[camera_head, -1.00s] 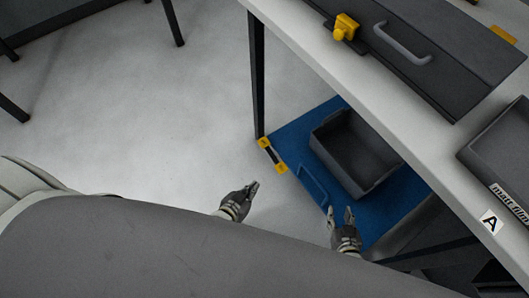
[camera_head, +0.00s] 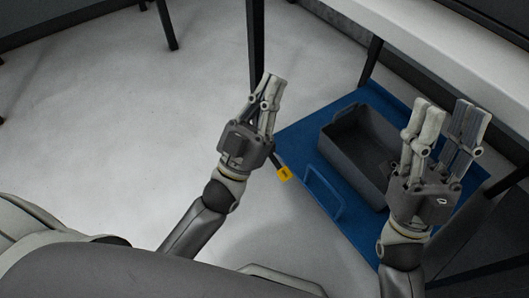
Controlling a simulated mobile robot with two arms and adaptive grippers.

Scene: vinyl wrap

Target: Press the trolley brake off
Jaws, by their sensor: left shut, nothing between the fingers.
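The blue trolley (camera_head: 300,132) stands on the floor, partly under the white table. It carries a grey bin and has a blue loop handle (camera_head: 325,192) at its near edge. The brake, a black bar with yellow ends, sits at the trolley's left side; only its near yellow end (camera_head: 284,174) and a little of the bar show. My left gripper (camera_head: 269,82) is shut and empty, pointing up in the picture, and covers the rest of the brake. I cannot tell their gap in height. My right gripper (camera_head: 447,113) is open and empty, in front of the trolley's right part.
The grey bin (camera_head: 345,150) stands on the trolley, its right part hidden by my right gripper. The white table (camera_head: 400,30) and its dark legs (camera_head: 256,40) rise behind. Pale floor (camera_head: 120,120) on the left is clear.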

